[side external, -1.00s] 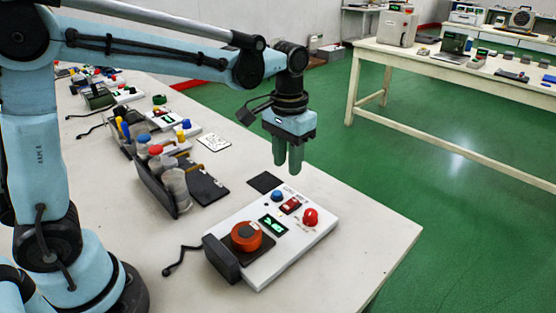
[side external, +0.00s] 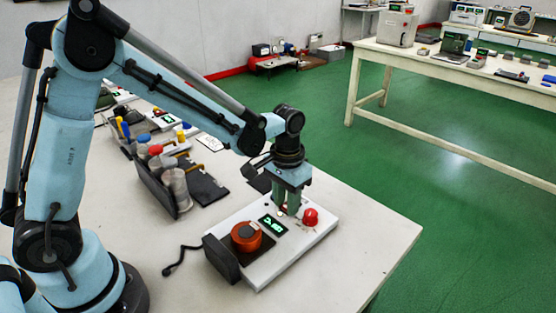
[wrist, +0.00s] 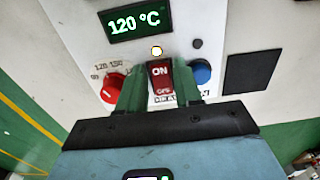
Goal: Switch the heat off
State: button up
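The white heater unit (side external: 268,270) lies near the table's front corner. The red rocker switch (wrist: 161,78), marked ON and OFF, shows in the wrist view. My gripper (wrist: 160,90) has a finger on each side of it, with a gap between them. The fingers are partly open and hold nothing. In the side view my gripper (side external: 285,211) points down low over the unit and hides the switch. I cannot tell whether it touches the switch.
A red knob (wrist: 113,88) and a blue button (wrist: 201,73) flank the switch closely. An orange round mould (side external: 246,236) sits on the unit's dark plate. A rack of bottles (side external: 165,185) stands behind left. The table (side external: 375,235) is clear to the right.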

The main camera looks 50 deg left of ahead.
grip_shut()
jog(key=shift+w+r+g, duration=0.1)
jog(key=shift+w+g, duration=0.2)
jog(key=shift+g, duration=0.85)
jog(key=shift+w+r+g, duration=0.1)
jog(key=shift+w+g, duration=0.2)
jog(key=shift+g, duration=0.85)
grip_release()
jog(key=v, duration=1.2)
